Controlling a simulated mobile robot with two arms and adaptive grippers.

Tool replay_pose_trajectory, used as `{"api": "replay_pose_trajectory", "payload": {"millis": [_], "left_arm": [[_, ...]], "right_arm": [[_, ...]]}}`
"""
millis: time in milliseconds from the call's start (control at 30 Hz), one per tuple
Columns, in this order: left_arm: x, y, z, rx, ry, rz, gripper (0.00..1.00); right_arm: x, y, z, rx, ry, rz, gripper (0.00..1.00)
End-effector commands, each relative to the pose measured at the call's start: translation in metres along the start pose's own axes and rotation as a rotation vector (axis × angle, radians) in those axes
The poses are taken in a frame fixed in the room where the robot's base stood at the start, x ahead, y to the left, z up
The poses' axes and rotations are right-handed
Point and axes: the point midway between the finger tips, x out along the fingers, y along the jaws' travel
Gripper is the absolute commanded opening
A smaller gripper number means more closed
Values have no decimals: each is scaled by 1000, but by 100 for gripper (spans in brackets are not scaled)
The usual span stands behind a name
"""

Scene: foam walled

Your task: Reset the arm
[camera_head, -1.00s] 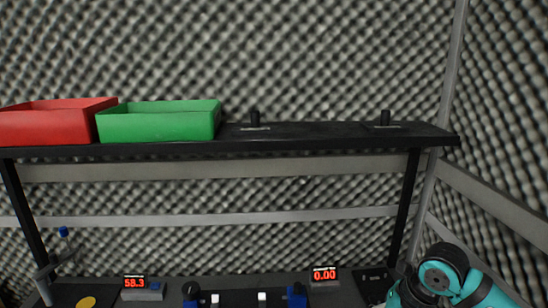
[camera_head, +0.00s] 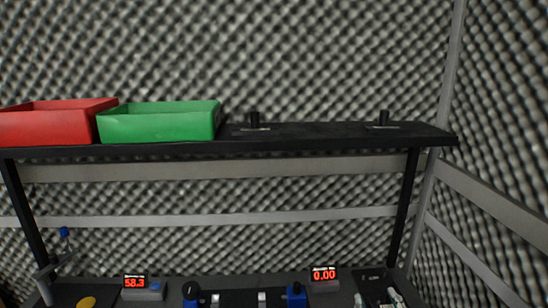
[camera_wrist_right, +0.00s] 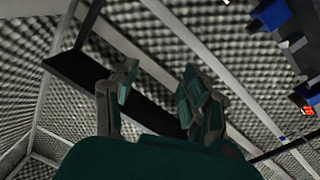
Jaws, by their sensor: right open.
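The rest of my right arm is out of the head view. My left gripper is in neither view.
A black shelf (camera_head: 330,133) spans the back, with a red bin (camera_head: 55,128) and a green bin (camera_head: 160,127) at its left. Below are two lit displays, 58.3 (camera_head: 135,283) and 0.00 (camera_head: 324,275). A grey stand (camera_head: 45,279) is far left. Foam walls enclose the bench.

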Motion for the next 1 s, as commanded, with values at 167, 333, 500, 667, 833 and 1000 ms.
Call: {"api": "replay_pose_trajectory", "payload": {"millis": [167,333,500,667,833,1000], "left_arm": [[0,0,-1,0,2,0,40],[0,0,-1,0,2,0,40],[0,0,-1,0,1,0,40],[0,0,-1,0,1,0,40],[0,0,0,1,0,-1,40],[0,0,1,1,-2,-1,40]], "right_arm": [[-65,-17,112,121,-525,-39,48],[-132,-42,165,171,-849,-144,48],[-190,-64,188,200,-1071,-257,48],[-240,-81,197,222,-1240,-372,48],[-234,-101,239,216,-1270,-386,48],[-230,-124,289,213,-1291,-393,48]]}}
